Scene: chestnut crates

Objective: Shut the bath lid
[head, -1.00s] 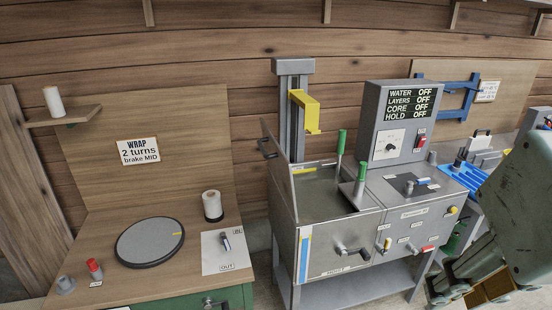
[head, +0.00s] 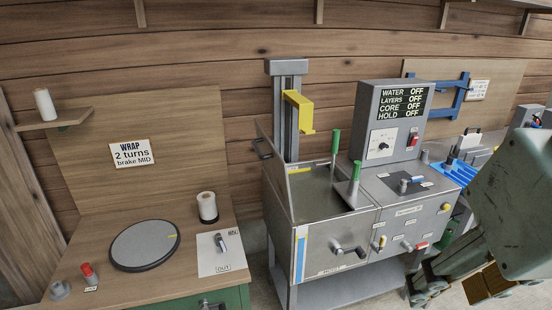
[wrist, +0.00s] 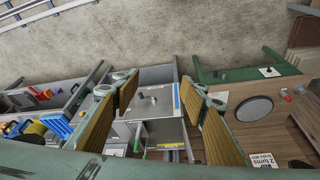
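The tank's top is uncovered. My gripper (head: 455,285) is at the lower right of the head view, well away from the lid. In the wrist view my gripper (wrist: 160,105) has its two tan-padded fingers wide apart with nothing between them. The lid is hard to make out there.
A grey post with a yellow arm (head: 299,110) stands behind the bath. A control box (head: 390,135) reads OFF on all lines. A crank (head: 350,250) sticks out from the tank front.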

